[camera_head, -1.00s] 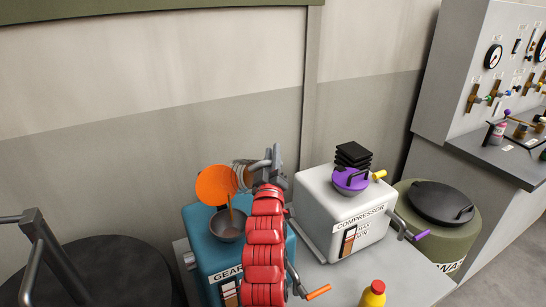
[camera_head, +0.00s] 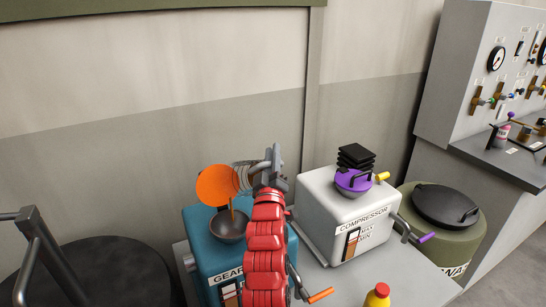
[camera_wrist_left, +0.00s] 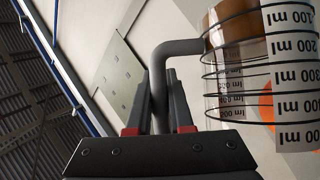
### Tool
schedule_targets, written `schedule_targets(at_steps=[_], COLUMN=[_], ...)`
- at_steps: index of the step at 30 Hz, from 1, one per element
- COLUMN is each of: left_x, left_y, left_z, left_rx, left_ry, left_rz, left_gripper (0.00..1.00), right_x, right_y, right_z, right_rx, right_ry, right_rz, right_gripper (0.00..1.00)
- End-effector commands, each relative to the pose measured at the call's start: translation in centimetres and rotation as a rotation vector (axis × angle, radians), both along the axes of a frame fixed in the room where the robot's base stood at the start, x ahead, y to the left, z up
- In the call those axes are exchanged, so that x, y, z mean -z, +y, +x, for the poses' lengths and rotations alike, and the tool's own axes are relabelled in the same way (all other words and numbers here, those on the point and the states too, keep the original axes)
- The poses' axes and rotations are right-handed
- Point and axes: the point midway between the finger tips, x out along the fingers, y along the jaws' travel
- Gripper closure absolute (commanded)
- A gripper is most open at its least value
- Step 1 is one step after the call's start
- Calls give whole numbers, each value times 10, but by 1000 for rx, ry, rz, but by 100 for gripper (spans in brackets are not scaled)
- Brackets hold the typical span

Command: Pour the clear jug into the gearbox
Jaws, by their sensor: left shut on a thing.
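The clear jug (camera_head: 243,176) is tilted above the gearbox, and a thin brown stream runs down from it into the grey funnel bowl (camera_head: 229,231) on top. The gearbox (camera_head: 202,243) is a teal box with an orange disc (camera_head: 213,186), apparently its lid, standing up behind the bowl. My left gripper (camera_head: 272,160) is shut on the jug's handle. The left wrist view shows the grey handle (camera_wrist_left: 178,48) between the fingers and the wire-ringed, marked jug (camera_wrist_left: 245,70) with brown liquid in it. My red arm hides part of the gearbox front and its gauge. My right gripper is out of view.
A white compressor (camera_head: 320,205) with a purple lid (camera_head: 352,183) stands close to the right. A yellow bottle with a red cap (camera_head: 376,297) is at the front of the grey table (camera_head: 400,283). A green drum (camera_head: 468,238) and a gauge panel (camera_head: 470,60) are further right.

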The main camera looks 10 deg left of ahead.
Motion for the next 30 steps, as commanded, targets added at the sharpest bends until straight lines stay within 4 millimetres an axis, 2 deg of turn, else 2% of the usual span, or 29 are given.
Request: schedule_targets(at_steps=[14, 17, 24, 30], left_x=[1, -2, -24, -34], left_y=[3, 3, 3, 2], left_z=[-4, -4, -5, -5], left_rx=[-1, -1, -2, 1], left_ry=[-43, -38, 118, 304], left_rz=[-28, -24, 85, 207], left_gripper=[100, 100, 100, 100], right_x=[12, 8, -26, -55], right_y=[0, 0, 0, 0], right_z=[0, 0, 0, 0], right_rx=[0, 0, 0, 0], right_ry=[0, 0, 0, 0], right_rz=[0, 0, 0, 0], right_gripper=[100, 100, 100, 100])
